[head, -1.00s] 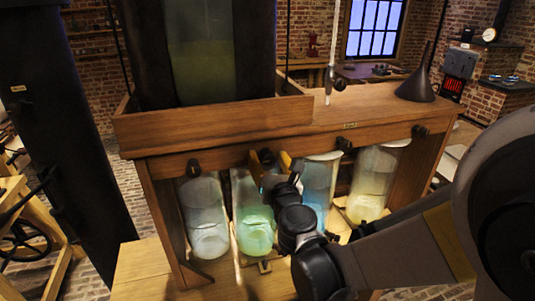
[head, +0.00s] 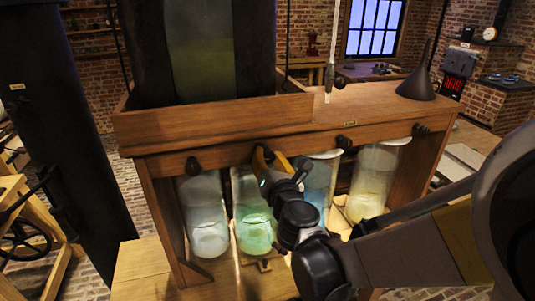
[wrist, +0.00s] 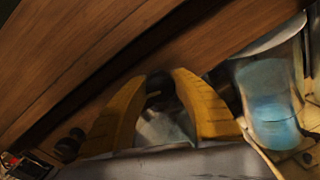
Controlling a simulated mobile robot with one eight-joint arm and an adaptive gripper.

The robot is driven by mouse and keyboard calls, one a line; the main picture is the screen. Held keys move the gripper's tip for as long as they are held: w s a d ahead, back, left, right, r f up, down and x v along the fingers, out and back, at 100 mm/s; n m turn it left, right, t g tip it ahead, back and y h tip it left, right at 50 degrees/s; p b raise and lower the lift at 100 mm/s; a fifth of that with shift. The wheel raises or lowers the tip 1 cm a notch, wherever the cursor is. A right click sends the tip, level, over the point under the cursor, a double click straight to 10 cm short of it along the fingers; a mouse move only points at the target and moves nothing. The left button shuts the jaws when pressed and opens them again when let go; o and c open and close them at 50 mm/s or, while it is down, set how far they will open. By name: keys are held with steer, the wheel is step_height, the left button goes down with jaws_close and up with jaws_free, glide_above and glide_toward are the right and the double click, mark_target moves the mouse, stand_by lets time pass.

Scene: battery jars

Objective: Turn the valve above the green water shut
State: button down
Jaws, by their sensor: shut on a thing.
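The green-water jar (head: 252,215) stands second from the left under the wooden beam. My gripper (head: 268,156) is at the beam just above this jar, its yellow fingers around the dark valve there. In the wrist view my gripper (wrist: 160,80) is shut on this valve (wrist: 154,92), a dark piece between the two fingertips. Most of the valve is hidden by the fingers, so its handle angle is hard to tell.
A pale-water jar (head: 204,220) stands left, a blue-water jar (head: 318,180) and yellow-water jar (head: 371,185) right. Other dark valves sit along the beam: left (head: 193,166), right (head: 345,143) and far right (head: 420,130). A black funnel (head: 417,85) stands on top.

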steer(key=m, duration=0.7)
steer(key=shift+b, duration=0.35)
steer(key=m, duration=0.3)
steer(key=shift+g+y, duration=0.3)
steer(key=shift+g, duration=0.1)
steer(key=shift+m+b, duration=0.35)
steer(key=shift+m, duration=1.65)
steer(key=c, duration=1)
jaws_free()
